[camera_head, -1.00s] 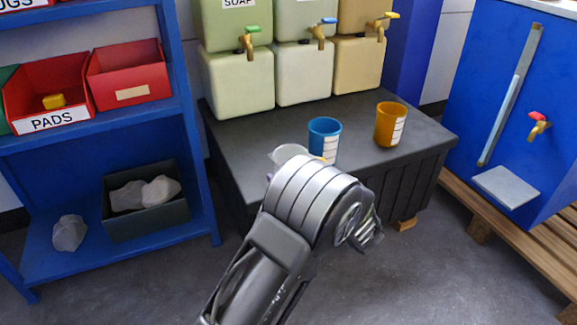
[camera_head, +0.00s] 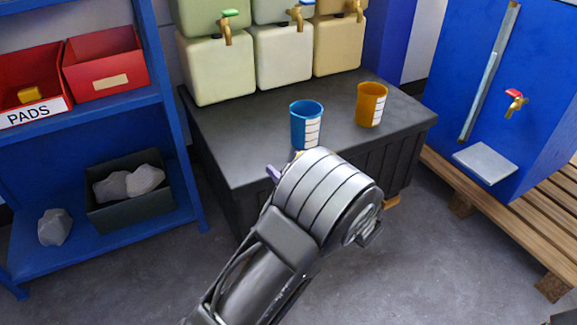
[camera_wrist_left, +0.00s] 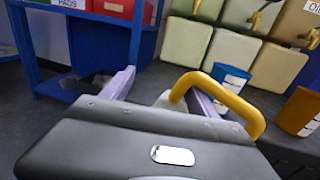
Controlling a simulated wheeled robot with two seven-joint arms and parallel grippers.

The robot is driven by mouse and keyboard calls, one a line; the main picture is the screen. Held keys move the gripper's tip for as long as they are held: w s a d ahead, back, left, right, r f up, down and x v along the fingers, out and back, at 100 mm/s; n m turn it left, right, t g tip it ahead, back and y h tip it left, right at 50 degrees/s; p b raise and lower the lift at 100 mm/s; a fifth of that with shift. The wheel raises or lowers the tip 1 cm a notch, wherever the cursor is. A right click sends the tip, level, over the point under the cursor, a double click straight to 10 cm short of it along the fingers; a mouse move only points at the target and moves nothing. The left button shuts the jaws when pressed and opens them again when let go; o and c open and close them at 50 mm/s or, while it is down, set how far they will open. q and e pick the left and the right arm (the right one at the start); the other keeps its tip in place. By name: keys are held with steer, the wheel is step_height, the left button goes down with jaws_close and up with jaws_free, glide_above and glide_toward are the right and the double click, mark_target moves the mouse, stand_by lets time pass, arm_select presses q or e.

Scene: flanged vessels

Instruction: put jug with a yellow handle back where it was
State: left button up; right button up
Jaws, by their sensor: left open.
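The jug's yellow handle (camera_wrist_left: 235,101) shows large in the left wrist view, arching around one finger's side. A pale patch beside it seems to be the jug's body; most of it is hidden behind my gripper. In the head view my own arm covers the jug, with only a small yellow bit showing. My left gripper (camera_wrist_left: 162,88) is open, its two lavender fingers apart. The finger on the right of the picture overlaps the handle's loop; I cannot tell whether they touch. In the head view one fingertip shows over the dark bench's front. My right gripper is not in view.
A blue cup (camera_head: 306,118) and an orange cup (camera_head: 370,104) stand on the dark bench (camera_head: 240,150), below several tap containers (camera_head: 283,57). The blue shelf (camera_head: 182,206) with red bins is at left. A blue tank (camera_head: 480,60) on a wooden pallet is at right.

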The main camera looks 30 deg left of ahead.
arm_select(q)
jaws_close()
stand_by(0.6)
stand_by(0.4)
